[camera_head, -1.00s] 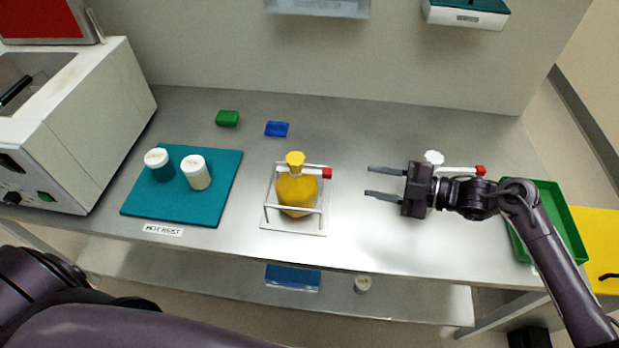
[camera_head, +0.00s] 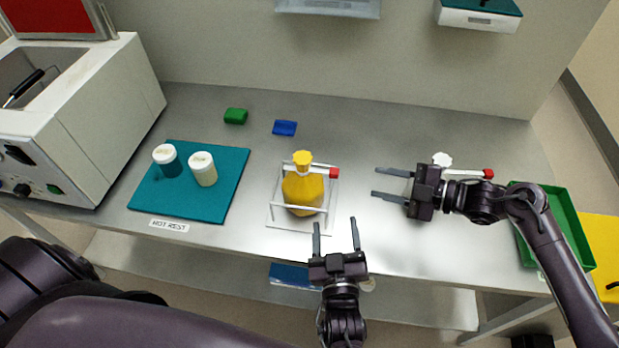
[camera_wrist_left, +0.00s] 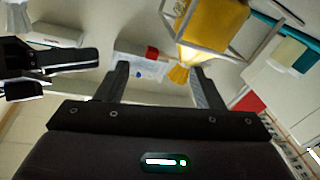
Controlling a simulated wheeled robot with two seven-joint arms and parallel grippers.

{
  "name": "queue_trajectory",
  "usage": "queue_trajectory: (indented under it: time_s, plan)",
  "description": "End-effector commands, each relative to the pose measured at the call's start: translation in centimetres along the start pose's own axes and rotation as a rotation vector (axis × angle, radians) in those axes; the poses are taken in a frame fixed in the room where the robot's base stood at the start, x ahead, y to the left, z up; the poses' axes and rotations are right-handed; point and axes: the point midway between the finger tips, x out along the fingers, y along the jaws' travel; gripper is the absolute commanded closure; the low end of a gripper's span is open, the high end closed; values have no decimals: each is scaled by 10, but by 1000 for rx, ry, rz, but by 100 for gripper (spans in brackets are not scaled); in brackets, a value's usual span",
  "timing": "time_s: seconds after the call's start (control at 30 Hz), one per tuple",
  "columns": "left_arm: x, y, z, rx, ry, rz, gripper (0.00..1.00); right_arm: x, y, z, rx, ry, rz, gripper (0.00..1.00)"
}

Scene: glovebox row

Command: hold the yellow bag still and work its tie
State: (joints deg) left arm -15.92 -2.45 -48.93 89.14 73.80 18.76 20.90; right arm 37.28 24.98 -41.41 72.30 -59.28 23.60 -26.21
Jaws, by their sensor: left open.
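The yellow bag (camera_head: 301,190) stands upright in a white wire frame (camera_head: 272,212) on the steel bench, its gathered yellow neck and top (camera_head: 302,158) pointing up. A red-ended white bar (camera_head: 333,173) lies across the frame by the neck. My left gripper (camera_head: 335,225) is open and empty, just in front of the frame and to its right, fingers pointing at the back of the bench. In the left wrist view the bag (camera_wrist_left: 212,22) and its neck (camera_wrist_left: 179,74) show beyond the fingers. My right gripper (camera_head: 376,184) is open and empty, right of the bag, fingers pointing left toward it.
A teal mat (camera_head: 220,207) with two white-capped bottles lies to the left. A green block (camera_head: 236,116) and a blue block (camera_head: 285,128) lie behind. A white knob with a red-ended bar (camera_head: 488,174) is behind my right gripper. A green tray (camera_head: 571,232) is at far right.

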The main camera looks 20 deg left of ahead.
Motion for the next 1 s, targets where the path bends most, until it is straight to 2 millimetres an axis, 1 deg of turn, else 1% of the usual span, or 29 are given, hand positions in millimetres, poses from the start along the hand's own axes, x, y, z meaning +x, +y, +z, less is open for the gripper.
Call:
queue_trajectory:
  time_s: [0.03, 0.1, 0.2, 0.33, 0.43, 0.57, 0.8, 0.9, 1.0]
  plan:
    - [20, -3, -16, 39, 6, -49, 39, 0, 0, 0, 0, 0, 0, 64]
    - [42, -10, -33, 104, 4, -101, 39, 0, 0, 0, 0, 0, 0, 64]
    - [65, -19, -54, 181, -4, -160, 39, 0, 0, 0, 0, 0, 0, 64]
    - [82, -28, -71, 245, -17, -202, 39, 0, 0, 0, 0, 0, 0, 64]
    - [90, -31, -77, 269, -20, -217, 39, 0, 0, 0, 0, 0, 0, 64]
    - [103, -34, -79, 279, -21, -219, 39, 0, 0, 0, 0, 0, 0, 64]
    - [139, -42, -79, 279, -19, -218, 39, 0, 0, 0, 0, 0, 0, 64]
    - [152, -45, -79, 279, -20, -217, 39, 0, 0, 0, 0, 0, 0, 64]
    - [160, -47, -78, 278, -22, -218, 39, 0, 0, 0, 0, 0, 0, 64]
